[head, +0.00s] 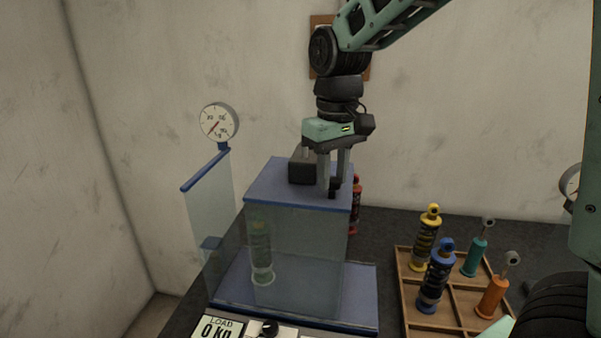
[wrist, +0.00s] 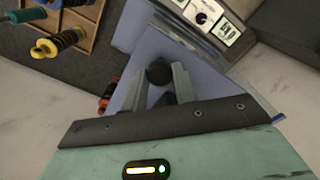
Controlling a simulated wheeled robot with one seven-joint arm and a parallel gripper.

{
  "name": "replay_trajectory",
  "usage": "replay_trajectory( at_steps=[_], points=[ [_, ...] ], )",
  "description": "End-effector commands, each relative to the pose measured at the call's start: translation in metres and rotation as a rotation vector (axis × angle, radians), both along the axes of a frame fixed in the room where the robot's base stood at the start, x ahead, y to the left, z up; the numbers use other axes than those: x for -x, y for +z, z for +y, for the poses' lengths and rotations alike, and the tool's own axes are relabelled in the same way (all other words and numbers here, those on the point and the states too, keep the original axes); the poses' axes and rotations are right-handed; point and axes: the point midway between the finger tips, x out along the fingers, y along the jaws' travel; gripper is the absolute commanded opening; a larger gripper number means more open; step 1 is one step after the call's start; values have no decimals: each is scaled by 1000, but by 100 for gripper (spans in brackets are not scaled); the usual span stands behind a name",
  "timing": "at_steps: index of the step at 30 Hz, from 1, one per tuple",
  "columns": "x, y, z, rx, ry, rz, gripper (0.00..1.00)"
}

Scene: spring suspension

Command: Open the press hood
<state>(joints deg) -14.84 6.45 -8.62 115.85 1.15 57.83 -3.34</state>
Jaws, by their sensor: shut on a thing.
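The press hood (head: 295,250) is a clear box with a blue top (head: 275,185), standing over the blue press base (head: 362,290). Whether its lower edge touches the base is hard to tell. A greenish spring shock (head: 261,250) stands upright inside it. My gripper (head: 333,188) points down at the right part of the hood's top and is shut on a dark round knob there. In the wrist view the knob (wrist: 158,72) sits between the two fingers, with the blue top (wrist: 128,92) behind it.
A wooden tray (head: 402,268) with yellow, blue, teal and orange shocks stands right of the press. A red shock (head: 355,205) stands behind the hood. A dial gauge (head: 219,122) and a clear panel (head: 212,205) are at the left. A load display (head: 217,327) is in front.

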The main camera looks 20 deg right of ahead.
Motion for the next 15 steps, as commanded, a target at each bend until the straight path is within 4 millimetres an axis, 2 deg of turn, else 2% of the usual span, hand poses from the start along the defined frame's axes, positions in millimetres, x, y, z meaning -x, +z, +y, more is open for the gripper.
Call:
replay_trajectory(
  at_steps=[1, 6, 10, 15],
  points=[
    [8, -1, -12, 0, -6, -2, 0],
    [29, 0, -41, 0, -4, -2, 0],
    [40, 0, -55, 1, -3, -2, 0],
    [46, 1, -64, 1, 0, -2, 0]
  ],
)
